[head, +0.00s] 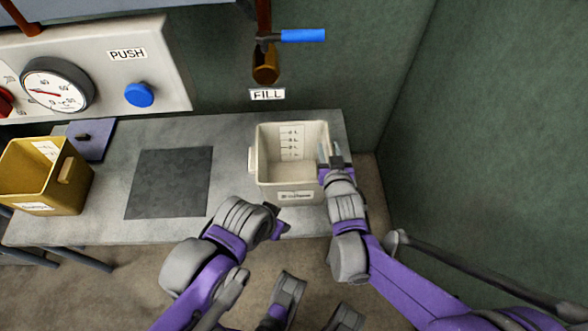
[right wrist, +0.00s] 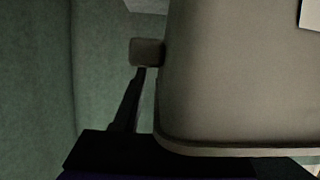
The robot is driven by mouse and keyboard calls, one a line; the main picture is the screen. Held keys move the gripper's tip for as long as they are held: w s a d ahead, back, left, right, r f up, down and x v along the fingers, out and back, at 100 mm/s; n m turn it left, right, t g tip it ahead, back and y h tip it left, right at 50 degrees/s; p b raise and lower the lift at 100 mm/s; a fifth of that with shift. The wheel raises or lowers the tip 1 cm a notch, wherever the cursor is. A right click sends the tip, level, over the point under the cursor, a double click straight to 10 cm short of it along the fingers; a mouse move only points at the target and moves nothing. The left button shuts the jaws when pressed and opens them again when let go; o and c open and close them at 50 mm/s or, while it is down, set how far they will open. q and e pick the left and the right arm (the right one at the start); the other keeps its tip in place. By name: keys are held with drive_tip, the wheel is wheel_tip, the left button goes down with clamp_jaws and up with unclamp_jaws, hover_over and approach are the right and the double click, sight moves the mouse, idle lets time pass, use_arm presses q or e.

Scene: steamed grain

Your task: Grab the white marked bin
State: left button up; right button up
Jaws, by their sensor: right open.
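The white marked bin (head: 275,189) stands upright on the grey table under the FILL sign. It has level marks on its inner back wall, a label on its front and a handle on its left side. My right gripper (head: 330,153) is open at the bin's right side. In the right wrist view the bin's wall (right wrist: 225,75) fills the right half, and a dark finger reaches to a small handle-like block (right wrist: 147,52) beside it. I cannot tell whether they touch. My left gripper (head: 281,222) is in front of the bin, apart from it; its finger opening is unclear.
A yellow bin (head: 70,190) stands at the table's left end, near a purple-grey plate (head: 92,138). A dark square (head: 170,183) lies on the table (head: 228,150). A spout with a blue handle (head: 303,36) hangs above the white bin. A green wall (head: 490,150) closes the right side.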

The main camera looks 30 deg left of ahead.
clamp_jaws()
idle(1.3)
